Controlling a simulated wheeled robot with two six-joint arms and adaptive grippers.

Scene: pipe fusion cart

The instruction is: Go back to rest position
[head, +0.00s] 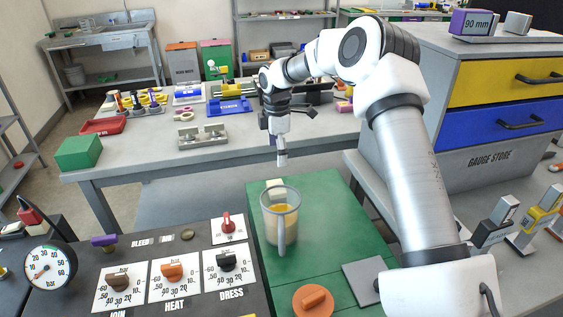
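One arm of mine, the right one, rises from the lower right and bends over to the left. Its gripper (282,157) hangs pointing down above the far end of the green mat, apart from the clear jug below it. Its fingers are small and overlap in this view, so I cannot tell whether they are open or shut. My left arm and gripper are not in view.
A clear jug (281,222) with yellow contents stands on the green mat (335,215), a pale block (276,187) behind it. An orange knob (313,299) is in front. A control panel (140,250) lies left, a drawer cabinet (480,125) right, a cluttered bench (150,160) behind.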

